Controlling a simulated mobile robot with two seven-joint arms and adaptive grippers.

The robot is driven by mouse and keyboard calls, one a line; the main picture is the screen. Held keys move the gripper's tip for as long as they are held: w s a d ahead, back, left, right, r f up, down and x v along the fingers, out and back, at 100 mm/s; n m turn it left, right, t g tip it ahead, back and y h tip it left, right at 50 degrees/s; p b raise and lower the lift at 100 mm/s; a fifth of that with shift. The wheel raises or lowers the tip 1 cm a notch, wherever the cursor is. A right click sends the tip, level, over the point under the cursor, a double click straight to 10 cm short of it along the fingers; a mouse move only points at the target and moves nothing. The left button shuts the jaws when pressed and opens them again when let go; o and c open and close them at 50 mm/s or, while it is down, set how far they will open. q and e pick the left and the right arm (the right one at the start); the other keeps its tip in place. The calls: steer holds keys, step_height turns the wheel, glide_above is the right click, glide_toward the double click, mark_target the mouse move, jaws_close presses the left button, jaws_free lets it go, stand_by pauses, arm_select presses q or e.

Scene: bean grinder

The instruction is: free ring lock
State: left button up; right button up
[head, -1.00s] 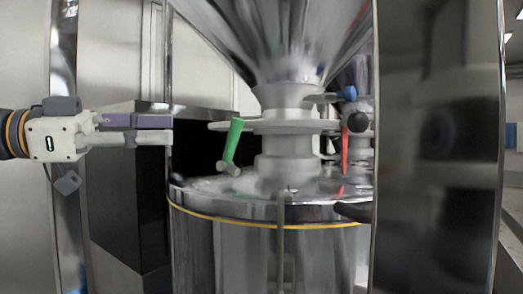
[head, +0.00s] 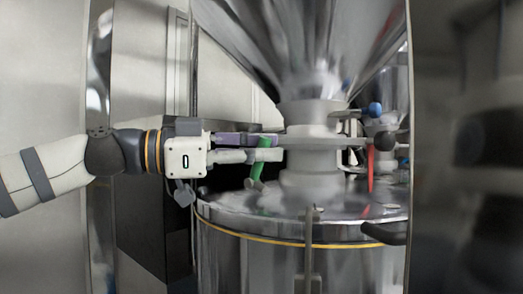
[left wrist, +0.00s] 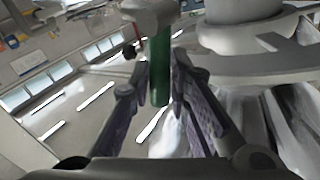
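The green handle (head: 257,171) hangs tilted from the grey ring (head: 295,143) around the neck under the steel hopper. It also shows in the left wrist view (left wrist: 160,75), upright between my fingers. My left gripper (head: 268,148) comes in level from the left, with its fingertips at the handle. In the left wrist view its two purple-padded fingers (left wrist: 160,95) stand apart on either side of the handle, with a narrow gap visible. The fingers hide part of the handle in the head view. My right gripper is not in view.
A steel hopper (head: 300,45) rises above the ring. A round steel drum (head: 265,262) with a yellow band stands below. A red handle (head: 370,168) and a blue knob (head: 375,109) are to the right. A wide reflective post (head: 465,200) blocks the right side.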

arm_select(q)
jaws_close()
steer(key=shift+s, duration=0.1)
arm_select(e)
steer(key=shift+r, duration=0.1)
arm_select(q)
steer(key=m+y+p, duration=0.1)
steer(key=d+m+y+p, duration=0.1)
steer(key=shift+s+p, duration=0.3)
steer(key=shift+s, duration=0.1)
steer(key=shift+s+d+f+m+y+p, duration=0.2)
steer(key=shift+d+f+m+y+p, duration=0.15)
steer(key=shift+m+y+p, duration=0.4)
steer(key=shift+d+f+m+y+p, duration=0.2)
steer(key=shift+f+m+y+p, duration=0.25)
steer(key=shift+f+m+p, duration=0.15)
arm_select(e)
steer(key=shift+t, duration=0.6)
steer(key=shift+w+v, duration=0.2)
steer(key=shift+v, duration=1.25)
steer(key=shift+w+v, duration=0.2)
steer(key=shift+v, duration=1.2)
arm_select(q)
steer(key=shift+o, duration=1.9)
jaws_free()
